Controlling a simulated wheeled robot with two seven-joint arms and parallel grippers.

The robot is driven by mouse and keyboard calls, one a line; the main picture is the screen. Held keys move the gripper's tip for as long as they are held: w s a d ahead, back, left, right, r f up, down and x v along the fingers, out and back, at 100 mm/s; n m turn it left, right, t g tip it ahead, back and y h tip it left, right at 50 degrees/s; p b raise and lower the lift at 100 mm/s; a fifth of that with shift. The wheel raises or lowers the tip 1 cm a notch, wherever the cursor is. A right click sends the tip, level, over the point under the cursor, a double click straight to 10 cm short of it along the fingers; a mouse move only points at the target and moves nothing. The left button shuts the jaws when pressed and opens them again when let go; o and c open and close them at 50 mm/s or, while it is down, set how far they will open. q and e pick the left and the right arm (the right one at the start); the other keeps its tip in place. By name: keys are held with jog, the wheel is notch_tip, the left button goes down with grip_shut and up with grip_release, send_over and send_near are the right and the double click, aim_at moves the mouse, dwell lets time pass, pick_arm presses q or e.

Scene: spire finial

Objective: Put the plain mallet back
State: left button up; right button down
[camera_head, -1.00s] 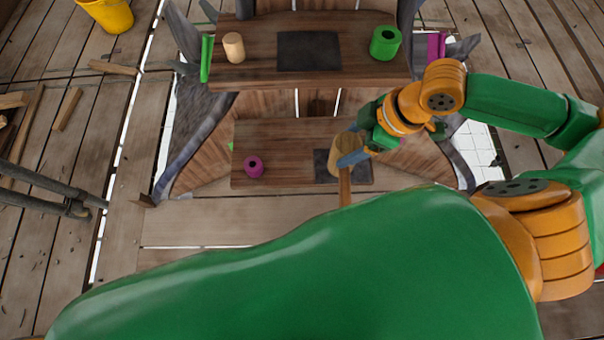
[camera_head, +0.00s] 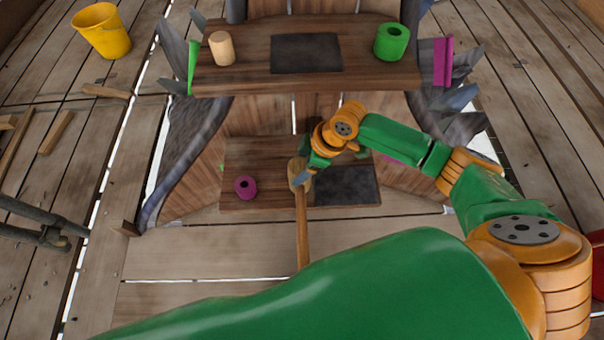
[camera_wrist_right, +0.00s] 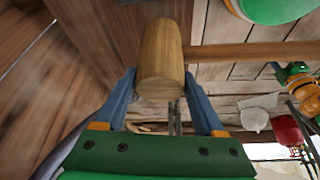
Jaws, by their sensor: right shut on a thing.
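The plain wooden mallet has a pale head (camera_head: 299,172) and a long handle (camera_head: 302,232) that points toward me in the head view. My right gripper (camera_head: 304,177) is shut on the mallet head, over the lower shelf (camera_head: 268,190), just left of its dark square pad (camera_head: 347,186). In the right wrist view the mallet head (camera_wrist_right: 160,62) sits between the two blue fingers of the gripper (camera_wrist_right: 162,98), and the handle (camera_wrist_right: 250,52) runs off to the right. I cannot tell whether the mallet touches the shelf. My left gripper is not in view.
A purple ring-like piece (camera_head: 245,187) stands on the lower shelf, left of the mallet. The upper shelf (camera_head: 240,78) holds a pale wooden cylinder (camera_head: 221,49), a dark pad (camera_head: 306,53) and a green hollow cylinder (camera_head: 391,42). A yellow bucket (camera_head: 102,32) stands at far left.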

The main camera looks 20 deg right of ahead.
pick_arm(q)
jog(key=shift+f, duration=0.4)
pick_arm(e)
jog(key=shift+s+f, duration=0.1)
jog(key=shift+f, duration=1.25)
jog(key=shift+f, duration=0.15)
grip_release()
jog(key=shift+d+r, duration=0.1)
jog(key=shift+r, duration=0.25)
pick_arm(q)
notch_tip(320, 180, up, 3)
jog(key=p, duration=0.3)
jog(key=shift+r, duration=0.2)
pick_arm(e)
jog(key=v, duration=1.1)
jog(key=shift+d+r, duration=0.2)
jog(key=shift+r, duration=0.1)
jog(key=shift+s, duration=0.1)
